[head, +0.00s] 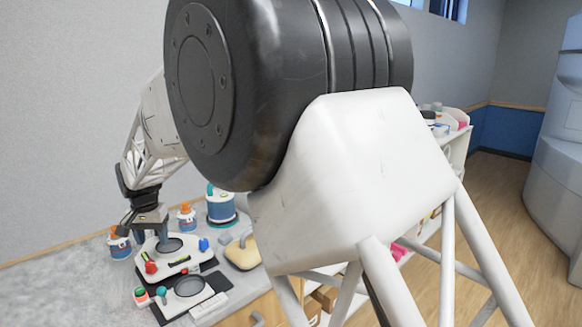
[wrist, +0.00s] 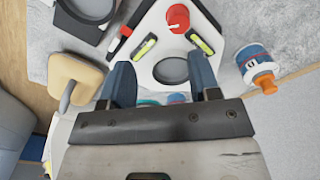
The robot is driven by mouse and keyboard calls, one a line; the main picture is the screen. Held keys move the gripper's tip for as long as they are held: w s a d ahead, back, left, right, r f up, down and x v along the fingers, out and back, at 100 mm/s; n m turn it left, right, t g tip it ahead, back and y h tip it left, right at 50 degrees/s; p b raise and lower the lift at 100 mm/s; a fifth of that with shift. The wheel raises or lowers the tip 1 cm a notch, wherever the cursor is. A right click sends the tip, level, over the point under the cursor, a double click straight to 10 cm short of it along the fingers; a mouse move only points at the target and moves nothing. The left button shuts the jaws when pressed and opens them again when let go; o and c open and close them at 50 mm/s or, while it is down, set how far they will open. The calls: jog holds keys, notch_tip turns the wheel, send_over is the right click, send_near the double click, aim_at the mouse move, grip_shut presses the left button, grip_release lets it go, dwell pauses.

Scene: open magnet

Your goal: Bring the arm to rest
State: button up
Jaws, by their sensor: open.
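My gripper (head: 150,236) hangs at the end of my arm, pointing down over the counter at the left of the head view. In the wrist view my gripper (wrist: 162,85) shows two blue-grey fingers spread wide apart, with nothing held between them. Below and between the fingers is a white station (wrist: 150,60) with a dark round recess, a red knob and two small level-like vials. The same white station (head: 170,262) shows under the gripper in the head view. I cannot tell exactly how high the fingertips are above it.
A second station (head: 212,285) with a dark disc stands nearer. A tan block (head: 243,253) lies right of the stations. Orange-capped bottles (head: 119,246) (head: 186,217) and a teal-and-white canister (head: 221,207) stand behind and beside. My large arm links hide much of the head view.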

jog(key=s+d+r, duration=0.2)
jog(key=d+r, duration=0.2)
jog(key=d, duration=0.8)
jog(key=s+d+r+t, duration=0.1)
jog(key=s+d+r, duration=0.2)
jog(key=d, duration=0.9)
jog(key=s+d+r, duration=0.2)
jog(key=d+r, duration=0.2)
jog(key=d, duration=0.7)
jog(key=s+d+f, duration=0.2)
jog(key=s+d, duration=1)
jog(key=s, duration=0.1)
jog(key=s+d+f+m+t, duration=0.1)
jog(key=s+d+f, duration=0.1)
jog(key=s+d, duration=1)
jog(key=shift+s+f, duration=0.4)
jog(key=shift+s, duration=0.3)
